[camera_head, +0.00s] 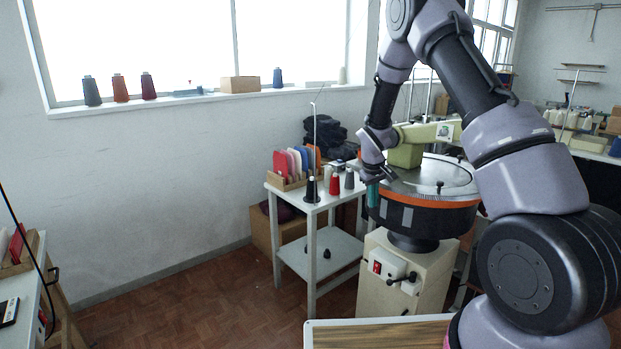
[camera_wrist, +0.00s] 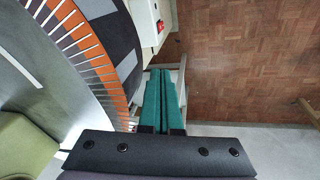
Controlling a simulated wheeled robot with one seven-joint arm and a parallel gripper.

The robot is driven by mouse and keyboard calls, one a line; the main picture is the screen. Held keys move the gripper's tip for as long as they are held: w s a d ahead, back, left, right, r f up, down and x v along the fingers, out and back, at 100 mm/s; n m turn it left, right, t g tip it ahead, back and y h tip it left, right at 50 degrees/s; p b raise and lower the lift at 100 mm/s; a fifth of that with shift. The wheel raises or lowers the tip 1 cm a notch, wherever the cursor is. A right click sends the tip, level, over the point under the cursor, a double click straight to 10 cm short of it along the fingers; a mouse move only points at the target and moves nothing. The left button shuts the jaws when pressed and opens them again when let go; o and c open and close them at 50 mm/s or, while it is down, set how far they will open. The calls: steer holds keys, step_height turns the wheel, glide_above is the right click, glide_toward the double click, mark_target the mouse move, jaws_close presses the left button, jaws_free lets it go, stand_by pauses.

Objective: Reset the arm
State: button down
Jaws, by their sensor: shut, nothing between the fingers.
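My arm fills the right side of the head view and bends down to the station. The machine's orange slotted rim (camera_wrist: 85,45) is just left of the fingers in that view. I cannot tell whether the fingers touch it.
The side table holds a rack of coloured cards (camera_head: 297,163) and several thread cones (camera_head: 334,184). The machine's pedestal has a red switch (camera_head: 377,267). Another table (camera_head: 30,290) stands at far left. A wood-topped surface (camera_head: 375,334) is at bottom centre. Open parquet floor (camera_head: 190,305) lies between.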

steer(key=s+d+r+m+t+y, duration=0.15)
steer(key=s+r, duration=0.25)
steer(key=r, duration=0.4)
steer(key=s+r+m, duration=0.2)
steer(key=s+r, duration=0.2)
steer(key=r, duration=0.5)
steer(key=s+d+r+m+t, duration=0.1)
steer(key=s+r, duration=0.3)
steer(key=r, duration=0.4)
steer(key=s+r+m, duration=0.1)
steer(key=s+r, duration=0.2)
steer(key=s, duration=0.5)
steer(key=s+r+m+t+y, duration=0.1)
steer(key=s+r, duration=0.3)
steer(key=s, duration=0.4)
steer(key=s+a+r+m+t+y, duration=0.1)
steer(key=s+r+m, duration=0.1)
steer(key=s, duration=0.6)
steer(key=shift+r, duration=0.85)
